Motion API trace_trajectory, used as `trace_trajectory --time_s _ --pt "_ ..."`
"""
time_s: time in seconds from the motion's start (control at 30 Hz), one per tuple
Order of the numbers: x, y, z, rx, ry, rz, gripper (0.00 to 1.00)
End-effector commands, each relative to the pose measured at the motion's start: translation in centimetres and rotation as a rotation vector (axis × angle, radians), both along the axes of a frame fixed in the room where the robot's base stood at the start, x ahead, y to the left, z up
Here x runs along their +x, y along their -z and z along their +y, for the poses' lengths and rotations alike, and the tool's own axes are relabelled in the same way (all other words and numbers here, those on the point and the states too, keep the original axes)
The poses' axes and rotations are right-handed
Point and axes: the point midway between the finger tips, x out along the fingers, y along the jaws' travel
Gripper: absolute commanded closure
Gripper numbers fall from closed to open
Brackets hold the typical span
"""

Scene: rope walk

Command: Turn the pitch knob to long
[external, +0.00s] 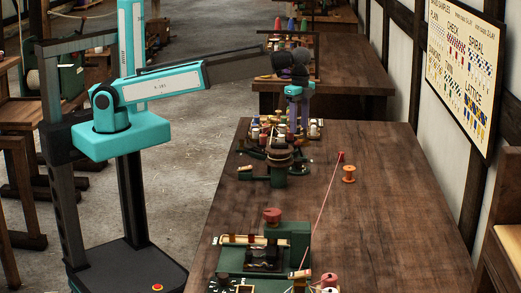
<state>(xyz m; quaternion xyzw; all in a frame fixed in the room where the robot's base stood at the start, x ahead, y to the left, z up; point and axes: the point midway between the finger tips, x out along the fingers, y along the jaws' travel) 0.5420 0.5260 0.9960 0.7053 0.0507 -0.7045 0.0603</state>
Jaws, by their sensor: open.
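A dark green machine (263,256) stands on the near part of the workbench, with a reddish round knob (272,215) on top. A black dial with white marks (223,285) shows at its lower left, cut by the picture's edge. I cannot tell which part is the pitch knob, nor read a setting. My gripper (298,122) points down over a cluster of bobbins farther back on the bench, well away from the near machine. It is open; its fingertips are small here, and I cannot tell whether anything lies between them.
Several bobbins (258,134) crowd around my gripper. An orange spool (348,174) stands at the right; a red cord (324,205) runs to the near machine. The right side of the bench (395,220) is clear.

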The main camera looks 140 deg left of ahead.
Motion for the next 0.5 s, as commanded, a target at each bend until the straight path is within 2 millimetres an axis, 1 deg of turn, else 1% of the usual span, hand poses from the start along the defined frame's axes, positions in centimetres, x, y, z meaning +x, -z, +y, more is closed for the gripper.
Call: trace_trajectory --time_s 0.17,0.5 --pt "0.0 1.3 -0.1 -0.001 0.0 0.002 0.55" --pt "-0.1 5.0 -0.2 -0.001 0.0 0.002 0.55"
